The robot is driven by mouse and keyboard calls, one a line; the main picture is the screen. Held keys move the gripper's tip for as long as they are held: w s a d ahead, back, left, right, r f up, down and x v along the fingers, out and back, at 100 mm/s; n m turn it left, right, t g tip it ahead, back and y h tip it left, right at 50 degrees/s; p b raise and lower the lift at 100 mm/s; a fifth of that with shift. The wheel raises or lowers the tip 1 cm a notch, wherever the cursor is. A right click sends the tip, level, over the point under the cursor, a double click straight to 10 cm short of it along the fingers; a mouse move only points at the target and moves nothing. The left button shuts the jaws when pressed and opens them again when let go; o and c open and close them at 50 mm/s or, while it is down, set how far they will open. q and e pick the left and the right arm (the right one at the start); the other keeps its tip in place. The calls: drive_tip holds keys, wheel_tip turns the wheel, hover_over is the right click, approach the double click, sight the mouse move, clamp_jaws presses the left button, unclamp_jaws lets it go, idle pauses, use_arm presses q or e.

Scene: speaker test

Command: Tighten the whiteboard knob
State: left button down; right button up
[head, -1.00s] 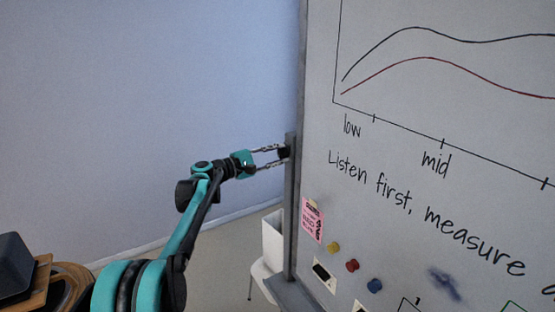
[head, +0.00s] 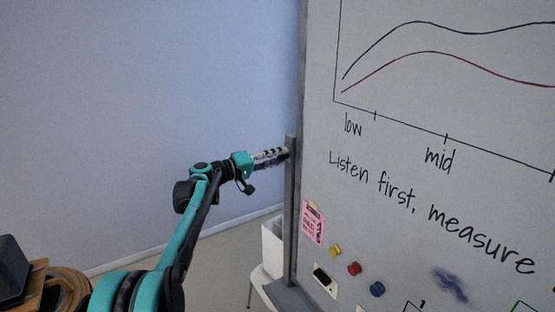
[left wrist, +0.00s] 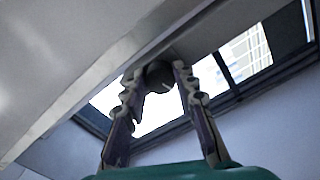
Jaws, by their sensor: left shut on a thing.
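The whiteboard (head: 400,140) fills the right of the head view, with its grey side post (head: 291,210) at its left edge. My left gripper (head: 284,153) reaches the left side of that post. In the left wrist view the dark round knob (left wrist: 159,75) sits between the fingertips of my left gripper (left wrist: 157,78), which is shut on it. In the head view the knob is hidden by the fingers. My right gripper is in neither view.
A pink note (head: 312,222) and yellow, red and blue magnets (head: 354,269) are on the board's lower left. A white bin (head: 272,245) stands on a white stool or chair (head: 262,285) behind the post. The wall area left of the board is clear.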

use_arm(q)
drive_tip(key=shift+f+m, duration=0.2)
drive_tip(key=shift+m, duration=1.8)
drive_tip(key=c, duration=1.2)
unclamp_jaws()
drive_tip(key=shift+a+r, duration=0.1)
drive_tip(key=shift+s+a, duration=0.25)
drive_tip(key=shift+a, duration=0.05)
drive_tip(key=v, duration=1.1)
